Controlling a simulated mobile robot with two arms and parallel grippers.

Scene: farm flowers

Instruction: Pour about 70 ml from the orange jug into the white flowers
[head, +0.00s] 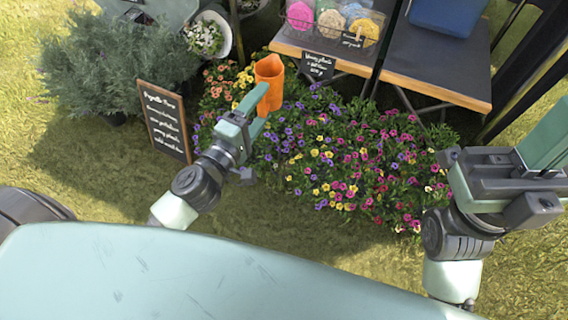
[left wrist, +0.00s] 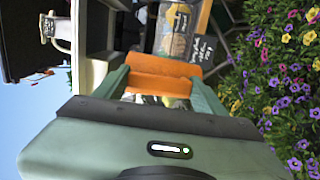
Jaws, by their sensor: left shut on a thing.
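The orange jug (head: 269,80) is held upright, or nearly so, above the flower bed in the head view. My left gripper (head: 256,107) is shut on it. In the left wrist view the orange jug (left wrist: 165,66) sits between the two green fingers of the left gripper (left wrist: 160,88). The white flowers (head: 204,38) grow in a pale round pot at the top, up and left of the jug and apart from it. My right gripper (head: 545,140) is at the right edge, partly cut off, with nothing visible in it. What the jug contains is hidden.
A chalkboard sign (head: 166,120) stands left of my left gripper. A grey-green bush (head: 110,65) is at the upper left. Mixed colourful flowers (head: 340,150) fill the middle. A table (head: 435,75) with a wire basket and a blue crate (head: 442,14) stands behind them.

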